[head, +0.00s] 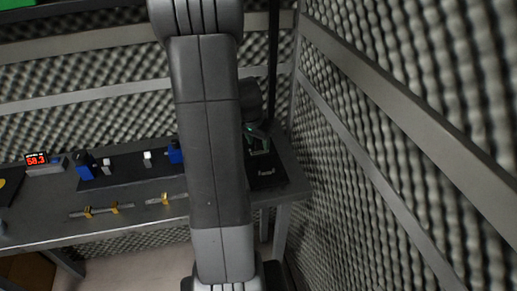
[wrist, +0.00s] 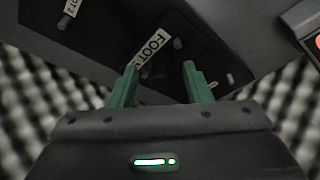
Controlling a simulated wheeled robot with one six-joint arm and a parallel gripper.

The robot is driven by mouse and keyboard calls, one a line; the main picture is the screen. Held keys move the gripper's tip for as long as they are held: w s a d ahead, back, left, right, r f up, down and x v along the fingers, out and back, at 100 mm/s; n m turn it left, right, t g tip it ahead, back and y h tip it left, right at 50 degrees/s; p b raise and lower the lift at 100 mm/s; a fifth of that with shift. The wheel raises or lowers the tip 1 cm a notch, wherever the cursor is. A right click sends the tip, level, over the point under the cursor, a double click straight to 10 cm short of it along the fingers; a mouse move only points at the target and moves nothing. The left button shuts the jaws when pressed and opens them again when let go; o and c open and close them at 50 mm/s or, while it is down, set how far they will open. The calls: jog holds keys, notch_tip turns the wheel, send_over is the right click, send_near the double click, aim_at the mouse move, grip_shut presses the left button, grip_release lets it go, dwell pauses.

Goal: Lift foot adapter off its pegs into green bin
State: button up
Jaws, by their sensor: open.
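My gripper (wrist: 161,70) is open in the wrist view, its two green fingers apart with no object clearly held between them. Ahead of the fingertips is a black board (wrist: 105,45) with a white label reading "FOOT" (wrist: 152,48) and short dark pegs, one peg (wrist: 178,43) near the label. I cannot make out a separate foot adapter on the pegs. In the head view my gripper (head: 258,143) is over the black board (head: 268,178) at the table's right end, partly behind my arm. A green corner (head: 17,3) shows at the top left; I cannot tell whether it is the bin.
The grey table (head: 130,220) carries a red-digit display (head: 37,158), blue blocks (head: 84,163), small white pieces and bars with yellow clips (head: 115,207). Foam walls with metal rails (head: 400,115) stand close on the right and behind.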

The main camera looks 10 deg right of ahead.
grip_shut()
